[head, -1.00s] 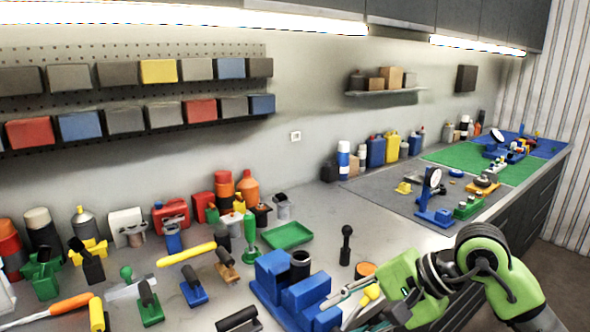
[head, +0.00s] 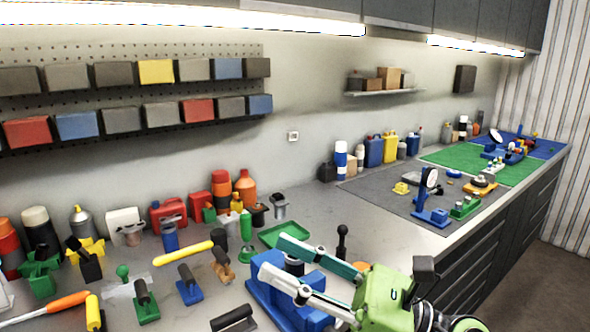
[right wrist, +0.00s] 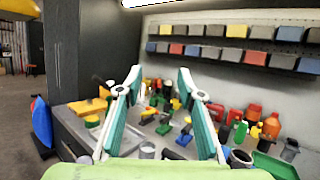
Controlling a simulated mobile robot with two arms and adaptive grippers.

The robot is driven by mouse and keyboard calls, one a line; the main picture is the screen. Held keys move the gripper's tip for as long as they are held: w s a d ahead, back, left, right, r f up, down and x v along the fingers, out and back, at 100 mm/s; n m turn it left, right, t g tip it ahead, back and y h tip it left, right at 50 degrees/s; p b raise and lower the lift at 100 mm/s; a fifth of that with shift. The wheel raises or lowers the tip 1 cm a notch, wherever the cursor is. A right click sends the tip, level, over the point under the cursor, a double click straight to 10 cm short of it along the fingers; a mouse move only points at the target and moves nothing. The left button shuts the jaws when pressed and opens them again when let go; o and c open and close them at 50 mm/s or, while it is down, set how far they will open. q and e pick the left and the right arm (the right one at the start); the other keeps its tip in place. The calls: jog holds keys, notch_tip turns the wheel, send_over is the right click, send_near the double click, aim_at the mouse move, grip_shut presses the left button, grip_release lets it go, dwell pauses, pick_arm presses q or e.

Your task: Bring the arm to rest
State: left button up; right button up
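My right gripper (head: 285,261) is at the lower middle of the head view, over the blue fixture (head: 262,290) near the front of the counter. Its two fingers are spread wide, with nothing between them. It also shows open in the right wrist view (right wrist: 158,85), pointing along the tool-covered counter. The arm behind it comes in from the lower right, with a green gripper body. A dark cylinder (head: 294,266) on the blue fixture is partly hidden by the fingers. My left gripper is not in the head view.
Several hand tools crowd the left counter, including a yellow-handled one (head: 184,253). A green tray (head: 285,235) and a black knob-topped tool (head: 341,243) stand near the gripper. The grey mat (head: 385,205) has free room. Bins (head: 134,75) hang on the wall.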

jog(key=w+d+f+m+t+h, duration=0.1)
jog(key=w+d+m+t+h, duration=0.3)
jog(key=d+m+t+h, duration=0.7)
jog(key=w+d+f+m+t+h, duration=0.2)
jog(key=w+d+m+t, duration=0.3)
jog(key=m, duration=1.2)
jog(key=s+d+f+m+g+h, duration=0.25)
jog(key=d+f+m+h, duration=0.35)
jog(key=f, duration=0.5)
jog(key=s+d+f+m+g+h, duration=0.2)
jog(key=f+m+g+h, duration=0.2)
jog(key=f+m, duration=0.55)
jog(key=s+a+f+m+g+y, duration=0.25)
jog(key=s+f+m+g, duration=0.35)
jog(key=s+f+g, duration=1.15)
jog(key=s+f+t, duration=0.2)
jog(key=s+f, duration=0.2)
jog(key=f, duration=1)
jog(key=s+f+t, duration=0.2)
jog(key=s+f, duration=0.1)
jog(key=f, duration=1.2)
jog(key=s+d+f+g, duration=0.1)
jog(key=s+d+f, duration=0.2)
jog(key=s+f, duration=1.3)
jog(key=shift+s+f+h, duration=0.3)
jog(key=shift+s+h, duration=0.05)
jog(key=shift+s, duration=0.45)
